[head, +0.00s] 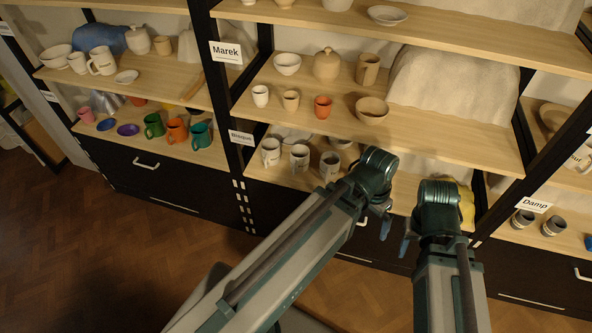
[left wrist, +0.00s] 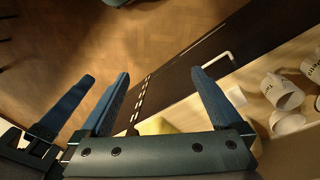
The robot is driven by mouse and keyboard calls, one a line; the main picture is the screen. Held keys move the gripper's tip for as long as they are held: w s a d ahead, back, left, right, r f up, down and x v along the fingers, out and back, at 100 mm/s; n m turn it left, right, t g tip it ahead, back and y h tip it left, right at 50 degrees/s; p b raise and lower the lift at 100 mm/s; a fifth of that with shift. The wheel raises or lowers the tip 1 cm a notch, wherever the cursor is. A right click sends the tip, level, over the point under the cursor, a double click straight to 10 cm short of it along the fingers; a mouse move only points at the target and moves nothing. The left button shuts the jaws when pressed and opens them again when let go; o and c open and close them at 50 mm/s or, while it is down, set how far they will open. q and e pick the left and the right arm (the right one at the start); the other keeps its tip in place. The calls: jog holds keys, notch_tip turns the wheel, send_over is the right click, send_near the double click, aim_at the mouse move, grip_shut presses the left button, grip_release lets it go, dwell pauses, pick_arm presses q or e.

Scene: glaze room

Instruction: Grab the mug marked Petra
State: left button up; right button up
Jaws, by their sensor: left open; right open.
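Three pale mugs with dark writing stand in a row on the low shelf by the Bisque label: a left mug (head: 270,152), a middle mug (head: 299,158) and a right mug (head: 329,164).
The shelf above carries small cups (head: 323,106), bowls and a covered jar (head: 326,64). A yellow object (head: 466,203) sits behind my right arm. Coloured mugs (head: 176,131) stand on the left unit. Black drawers (head: 160,180) lie below; the wooden floor is clear.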

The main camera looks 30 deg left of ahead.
pick_arm(q)
jog(key=w+a+f+t+h+b, duration=0.35)
jog(key=w+f+b, duration=0.25)
jog(key=f+b, duration=0.5)
jog(key=n+t+y+b, duration=0.3)
jog(key=t+b, duration=1.1)
jog(key=b, duration=1.6)
send_near(299, 160)
jog(key=f, duration=0.1)
jog(key=a+f, duration=0.1)
jog(key=f, duration=0.1)
jog(key=s+a+f, duration=0.1)
jog(key=shift+a+f, duration=0.2)
jog(key=shift+f, duration=0.15)
jog(key=w, duration=0.5)
jog(key=w+d, duration=0.1)
jog(key=w, duration=0.2)
jog(key=shift+w, duration=0.3)
jog(key=shift+r, duration=0.1)
jog(key=w, duration=0.5)
jog(key=shift+w+d+r, duration=0.1)
jog(key=shift+d+r, duration=0.1)
jog(key=shift+d, duration=0.15)
jog(key=c, duration=1.3)
